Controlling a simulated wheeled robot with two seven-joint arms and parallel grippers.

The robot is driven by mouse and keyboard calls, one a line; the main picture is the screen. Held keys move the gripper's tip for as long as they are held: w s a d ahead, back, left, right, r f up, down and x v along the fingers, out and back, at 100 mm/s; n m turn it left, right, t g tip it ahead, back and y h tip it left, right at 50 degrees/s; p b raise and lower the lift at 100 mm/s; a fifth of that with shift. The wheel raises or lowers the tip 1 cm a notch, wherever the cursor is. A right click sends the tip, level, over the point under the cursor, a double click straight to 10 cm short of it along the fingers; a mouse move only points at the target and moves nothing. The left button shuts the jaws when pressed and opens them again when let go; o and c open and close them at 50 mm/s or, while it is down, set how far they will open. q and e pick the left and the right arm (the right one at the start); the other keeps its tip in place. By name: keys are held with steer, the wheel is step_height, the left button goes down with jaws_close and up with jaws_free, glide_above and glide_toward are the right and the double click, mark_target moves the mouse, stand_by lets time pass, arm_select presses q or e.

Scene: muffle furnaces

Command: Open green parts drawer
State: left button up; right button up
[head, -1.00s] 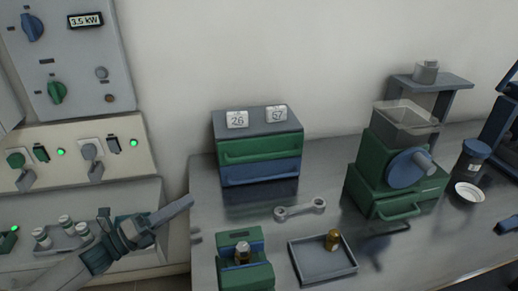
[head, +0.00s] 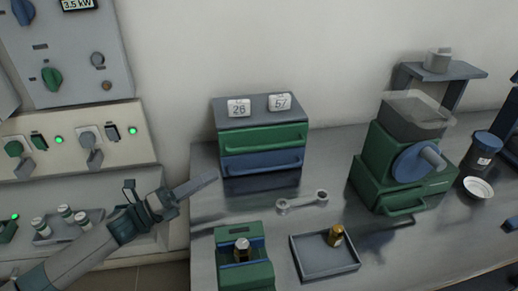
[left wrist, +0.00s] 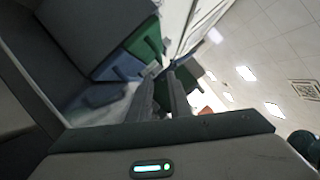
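The green parts drawer (head: 264,138) is the upper drawer of a small grey-topped cabinet (head: 250,111) on the bench; it looks shut, with a green bar handle across its front. A blue drawer (head: 262,162) sits below it, also shut. My left gripper (head: 207,184) is in front and to the left of the cabinet, its fingers pointing right, apart from the handle. In the left wrist view, the green drawer (left wrist: 146,40) and the blue drawer (left wrist: 120,68) lie beyond the fingers (left wrist: 167,80), which show a gap with nothing held. My right gripper is out of view.
Number cards stand on the cabinet. A green grinder (head: 395,170) stands to the right. A control panel (head: 70,60) is at left.

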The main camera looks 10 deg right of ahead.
mark_target(259, 148)
arm_select(q)
steer(key=p+x, duration=0.3)
steer(key=x, duration=1.2)
steer(key=shift+d+r, duration=0.15)
steer(key=shift+d, duration=0.2)
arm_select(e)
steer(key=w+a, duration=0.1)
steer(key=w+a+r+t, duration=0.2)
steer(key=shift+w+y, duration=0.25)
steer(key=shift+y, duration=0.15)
arm_select(q)
steer(key=shift+c, duration=0.6)
jaws_close()
